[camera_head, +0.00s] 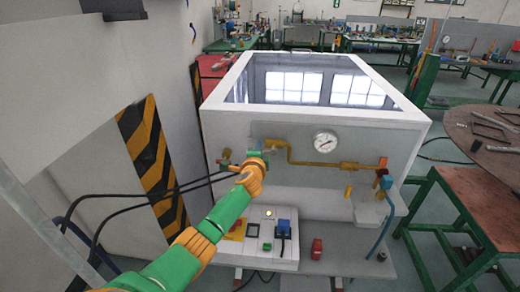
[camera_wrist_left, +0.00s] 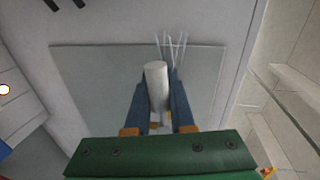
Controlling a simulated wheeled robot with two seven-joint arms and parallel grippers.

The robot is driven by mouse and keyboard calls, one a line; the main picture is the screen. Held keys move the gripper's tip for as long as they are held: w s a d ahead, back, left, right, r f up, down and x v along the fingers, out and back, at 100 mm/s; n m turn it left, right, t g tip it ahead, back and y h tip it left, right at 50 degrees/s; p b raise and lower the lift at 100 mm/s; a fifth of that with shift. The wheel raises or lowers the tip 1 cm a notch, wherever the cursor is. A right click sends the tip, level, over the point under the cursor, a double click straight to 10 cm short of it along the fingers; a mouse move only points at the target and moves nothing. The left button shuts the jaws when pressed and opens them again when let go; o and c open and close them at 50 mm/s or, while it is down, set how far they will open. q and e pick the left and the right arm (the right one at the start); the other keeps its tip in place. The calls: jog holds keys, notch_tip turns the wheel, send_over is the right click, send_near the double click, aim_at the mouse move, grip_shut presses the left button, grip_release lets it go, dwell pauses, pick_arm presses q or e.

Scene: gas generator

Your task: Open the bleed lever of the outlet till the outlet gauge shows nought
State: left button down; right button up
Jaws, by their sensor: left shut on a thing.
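A round white-faced gauge (camera_head: 325,142) sits on the front panel of the white cabinet, above a yellow pipe (camera_head: 310,163). Its needle is too small to read. My left gripper (camera_head: 258,158) is at the left end of this pipe, in front of the panel. In the left wrist view, the two blue fingers of the gripper (camera_wrist_left: 158,98) are shut on a pale cylindrical handle (camera_wrist_left: 156,74). I cannot tell for sure that this is the bleed lever, since my gripper covers that spot in the head view. My right gripper is not in view.
An orange valve (camera_head: 382,170) is at the pipe's right end. Below are a control box (camera_head: 266,228) and a red object (camera_head: 316,248). A striped post (camera_head: 145,148) and black cables are near my arm.

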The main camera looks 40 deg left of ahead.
pick_arm(q)
jog(key=shift+r+m, duration=0.2)
jog(key=shift+m, duration=0.1)
dwell(0.4)
jog(key=c, duration=0.8)
grip_release()
jog(key=shift+o, duration=0.2)
jog(key=p+v, duration=0.1)
jog(key=v, duration=0.6)
jog(key=shift+p, duration=0.4)
